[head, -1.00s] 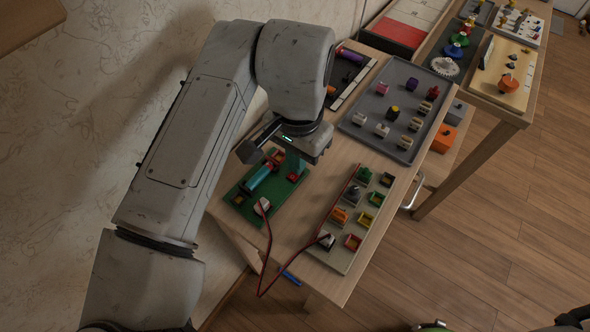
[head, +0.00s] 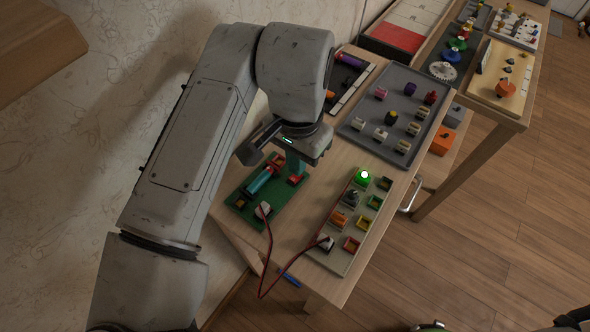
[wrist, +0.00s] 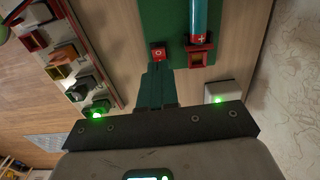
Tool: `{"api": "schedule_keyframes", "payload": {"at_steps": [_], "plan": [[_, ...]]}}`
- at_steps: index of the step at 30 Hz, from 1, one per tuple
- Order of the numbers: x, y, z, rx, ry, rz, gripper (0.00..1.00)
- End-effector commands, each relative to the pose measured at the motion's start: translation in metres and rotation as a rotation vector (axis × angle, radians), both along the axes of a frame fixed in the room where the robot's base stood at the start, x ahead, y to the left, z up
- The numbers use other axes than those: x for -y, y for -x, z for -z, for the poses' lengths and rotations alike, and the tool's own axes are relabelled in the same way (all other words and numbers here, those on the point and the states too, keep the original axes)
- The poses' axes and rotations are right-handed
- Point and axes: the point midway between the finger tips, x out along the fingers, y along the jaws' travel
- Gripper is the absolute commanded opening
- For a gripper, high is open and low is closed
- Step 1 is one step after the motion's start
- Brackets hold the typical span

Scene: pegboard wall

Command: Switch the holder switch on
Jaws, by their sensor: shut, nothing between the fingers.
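The green battery holder board (head: 283,205) lies on the table and carries a teal battery (head: 262,180). The battery also shows in the wrist view (wrist: 199,18). The red holder switch (wrist: 158,54) sits on the board beside the battery, and it shows in the head view (head: 296,180). My gripper (head: 296,171) is shut and empty, its teal fingertips (wrist: 157,68) pointing down right at the switch. I cannot tell whether they touch it. A green lamp (head: 364,177) on the pale board (head: 334,262) is lit.
Red wires (head: 268,262) join the holder to the pale board with several coloured blocks. A grey tray (head: 361,126) of small parts lies behind. A blue pen-like thing (head: 289,279) lies near the table's front edge. Another table (head: 508,119) stands back right.

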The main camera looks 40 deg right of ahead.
Motion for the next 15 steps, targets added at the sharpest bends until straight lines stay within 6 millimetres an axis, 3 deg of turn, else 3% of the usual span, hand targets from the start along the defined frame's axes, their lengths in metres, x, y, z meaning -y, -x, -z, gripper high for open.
{"api": "schedule_keyframes", "payload": {"at_steps": [15], "plan": [[0.0, 0.0, -0.042, 0.001, 0.001, 0.001, 0.0]]}}
